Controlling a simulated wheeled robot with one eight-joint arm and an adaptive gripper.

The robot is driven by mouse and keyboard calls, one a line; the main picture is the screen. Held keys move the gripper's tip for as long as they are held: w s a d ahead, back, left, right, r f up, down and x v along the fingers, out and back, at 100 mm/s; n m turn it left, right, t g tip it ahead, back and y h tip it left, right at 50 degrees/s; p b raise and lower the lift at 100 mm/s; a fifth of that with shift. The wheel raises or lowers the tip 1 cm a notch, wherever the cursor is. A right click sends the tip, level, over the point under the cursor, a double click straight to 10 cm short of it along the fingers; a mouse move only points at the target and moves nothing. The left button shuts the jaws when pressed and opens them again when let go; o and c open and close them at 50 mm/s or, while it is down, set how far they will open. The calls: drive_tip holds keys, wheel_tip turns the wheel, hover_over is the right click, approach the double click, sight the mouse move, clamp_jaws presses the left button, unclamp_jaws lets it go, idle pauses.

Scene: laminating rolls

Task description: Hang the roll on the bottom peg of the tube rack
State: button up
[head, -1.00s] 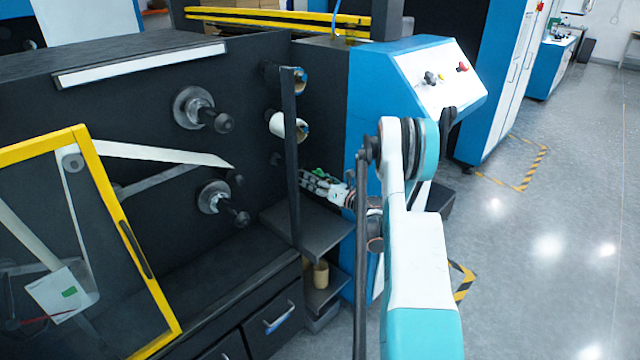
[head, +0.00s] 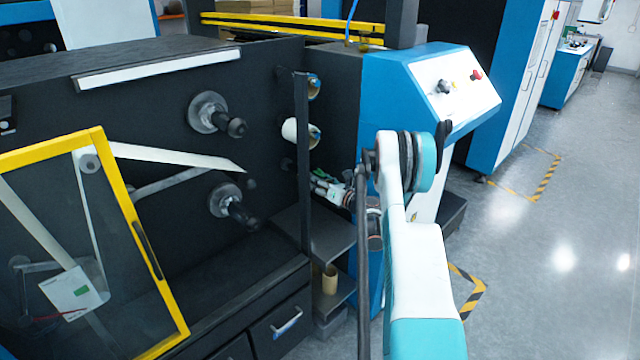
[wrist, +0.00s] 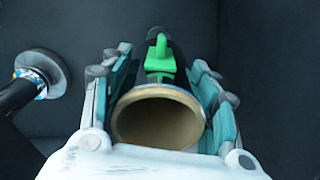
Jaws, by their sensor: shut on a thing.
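My gripper (wrist: 160,110) is shut on a roll (wrist: 158,118), one finger on each side. The roll's open brown core faces the wrist camera. Beyond it a green piece (wrist: 160,58) and a dark rounded end (wrist: 157,33) show; I cannot tell whether the roll touches them. In the head view my gripper (head: 328,188) is low beside the tube rack's dark upright (head: 303,170). The rack holds a roll at the top (head: 314,87) and a white roll (head: 292,130) below it. The bottom peg (head: 287,163) is small and partly hidden by the upright.
In the wrist view a dark rod with a round flange (wrist: 40,72) stands at the left. Below my gripper are dark shelves (head: 325,238), the lower one with a beige tube (head: 329,278). The blue control console (head: 425,85) stands close on the right.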

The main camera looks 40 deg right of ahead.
drive_tip(key=shift+w+a, duration=0.15)
drive_tip(key=shift+w, duration=1.45)
drive_tip(key=shift+w+a, duration=0.1)
drive_tip(key=shift+w, duration=1.5)
drive_tip(key=shift+w+a+r, duration=0.1)
drive_tip(key=shift+w+r, duration=0.5)
drive_tip(key=shift+w, duration=0.1)
drive_tip(key=shift+w+r, duration=0.1)
drive_tip(key=shift+r, duration=0.05)
drive_tip(key=o, duration=1.2)
drive_tip(key=shift+s+f, duration=0.3)
drive_tip(key=shift+s, duration=0.25)
drive_tip(key=s, duration=0.5)
drive_tip(key=s+d, duration=0.1)
drive_tip(key=s, duration=0.2)
drive_tip(key=shift+s+f, duration=0.2)
drive_tip(key=shift+f, duration=0.2)
drive_tip(key=shift+r, duration=0.1)
